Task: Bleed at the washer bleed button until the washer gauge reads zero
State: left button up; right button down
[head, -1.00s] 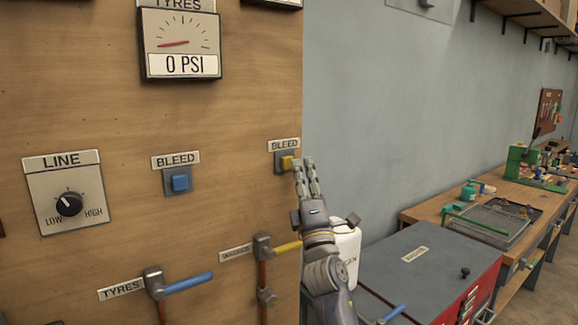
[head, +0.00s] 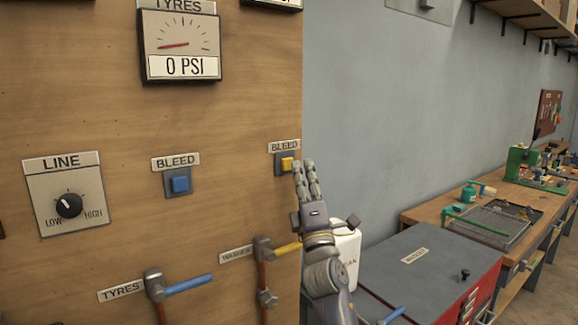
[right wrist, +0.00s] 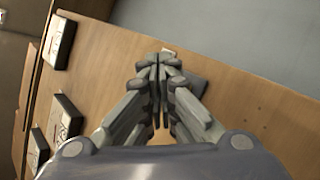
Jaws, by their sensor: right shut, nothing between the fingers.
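The yellow bleed button (head: 288,163) sits on a small grey plate under a BLEED label, near the right edge of the wooden panel. A yellow-handled valve (head: 285,248) is below it. My right gripper (head: 304,165) is shut and empty, its fingertips just right of the button; I cannot tell whether they touch it. In the right wrist view the shut fingers (right wrist: 160,60) point at the panel beside the grey plate (right wrist: 197,84), and the button is hidden. Another gauge (head: 272,3) is cut off at the top edge, its reading out of view. My left gripper is not in view.
A TYRES gauge (head: 180,45) reads 0 PSI. A blue bleed button (head: 181,184), a LINE knob (head: 69,205) and a blue-handled TYRES valve (head: 187,284) share the panel. A grey-topped red cabinet (head: 420,260) and a workbench (head: 430,212) stand right.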

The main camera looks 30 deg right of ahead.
jog(key=shift+w, duration=0.1)
jog(key=shift+w+y, duration=0.3)
jog(key=shift+w, duration=0.05)
jog(key=shift+w+a+b, duration=0.1)
jog(key=shift+w+b, duration=0.35)
jog(key=shift+b, duration=0.2)
dwell(0.6)
jog(key=shift+s, duration=0.1)
dwell(2.8)
jog(key=shift+s+p, duration=0.45)
jog(key=shift+s, duration=0.4)
jog(key=shift+s+d+p, duration=0.15)
jog(key=shift+s+p, duration=0.35)
jog(key=shift+s, duration=0.75)
jog(key=shift+s+d+p, duration=0.15)
jog(key=shift+s+p, duration=0.35)
jog(key=shift+s, duration=0.7)
